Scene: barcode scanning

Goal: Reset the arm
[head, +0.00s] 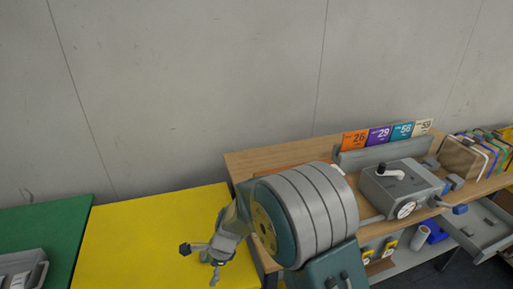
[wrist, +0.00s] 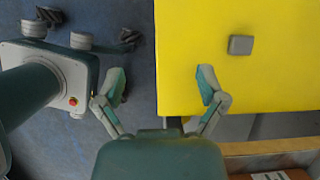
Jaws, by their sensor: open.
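My gripper (head: 200,264) is at the lower middle of the head view, over the yellow table (head: 140,235), with the arm bent behind it. In the wrist view my gripper (wrist: 161,85) has its two fingers spread wide with nothing between them. The left finger shows against the blue floor. The right finger is over the left part of the yellow table (wrist: 190,50). A small grey block (wrist: 240,45) lies on the yellow surface, right of and beyond the right fingertip, apart from it. I cannot make the block out in the head view.
A wooden bench (head: 255,158) at right holds numbered cards (head: 380,137), a grey device with a dial (head: 400,188) and a rack of coloured folders (head: 475,153). An open drawer (head: 483,232) juts out at right. A green table (head: 45,228) stands left. Most yellow tabletop is clear.

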